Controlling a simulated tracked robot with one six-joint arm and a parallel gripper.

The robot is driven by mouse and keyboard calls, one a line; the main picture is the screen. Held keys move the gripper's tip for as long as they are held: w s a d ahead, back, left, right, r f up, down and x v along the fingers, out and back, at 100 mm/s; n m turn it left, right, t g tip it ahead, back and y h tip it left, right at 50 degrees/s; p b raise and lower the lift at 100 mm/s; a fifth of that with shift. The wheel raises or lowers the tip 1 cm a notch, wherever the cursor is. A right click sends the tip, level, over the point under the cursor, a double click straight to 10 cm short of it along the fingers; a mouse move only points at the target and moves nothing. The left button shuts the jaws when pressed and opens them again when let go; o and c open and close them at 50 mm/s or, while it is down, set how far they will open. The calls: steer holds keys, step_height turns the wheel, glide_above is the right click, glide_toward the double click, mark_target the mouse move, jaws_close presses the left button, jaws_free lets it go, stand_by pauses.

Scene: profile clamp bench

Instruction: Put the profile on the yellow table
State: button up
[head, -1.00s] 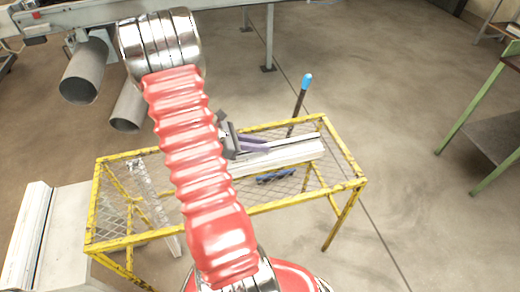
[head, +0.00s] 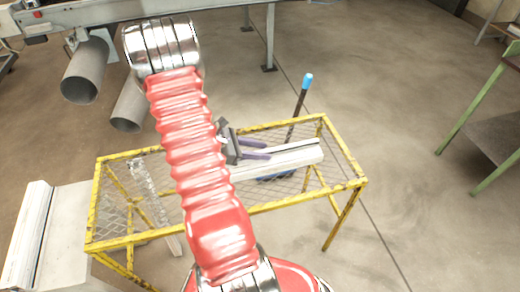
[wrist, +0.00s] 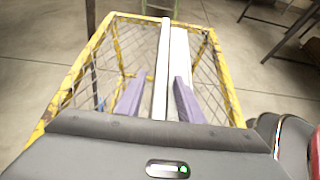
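The profile (head: 290,157) is a long white and silver bar lying lengthwise over the mesh top of the yellow table (head: 285,204). In the wrist view the profile (wrist: 161,70) runs away from me. My gripper (head: 262,149) is at the profile's near-left part, behind my red arm in the head view. Its purple fingers (wrist: 157,98) are apart, with the profile's narrow raised strip between them and visible gaps beside it. The profile's left end is hidden by my arm and gripper.
A dark pole with a blue top (head: 307,82) stands behind the table. A clear strip (head: 150,195) lies at the table's left. White profiles on a grey stand (head: 35,235) are at far left. A green-framed bench (head: 480,125) stands at right, with open floor between.

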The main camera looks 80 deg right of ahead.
steer(key=shift+r, duration=0.15)
steer(key=v, duration=1.1)
steer(key=shift+w+a, duration=0.15)
steer(key=shift+w, duration=0.15)
steer(key=shift+w+a+r, duration=0.1)
steer(key=shift+w+r, duration=0.05)
stand_by(0.4)
steer(key=shift+a+r, duration=0.1)
steer(key=w+a+r+m+t+y, duration=0.15)
steer(key=w+a+r+t, duration=0.35)
steer(key=a, duration=0.5)
steer(key=w+a+r+m+t, duration=0.3)
steer(key=w+a+r, duration=0.3)
steer(key=a, duration=0.5)
steer(key=a+r+m+t+y, duration=0.1)
steer(key=a+r+t, duration=0.3)
steer(key=a, duration=0.6)
steer(key=s+a+r+t+y, duration=0.1)
steer(key=a+r+t+y, duration=0.2)
steer(key=a, duration=0.7)
step_height(320, 180, up, 2)
steer(key=shift+a+r+m+t+y, duration=0.1)
steer(key=shift+a+m+t+y, duration=0.1)
steer(key=shift+m+t+y, duration=0.25)
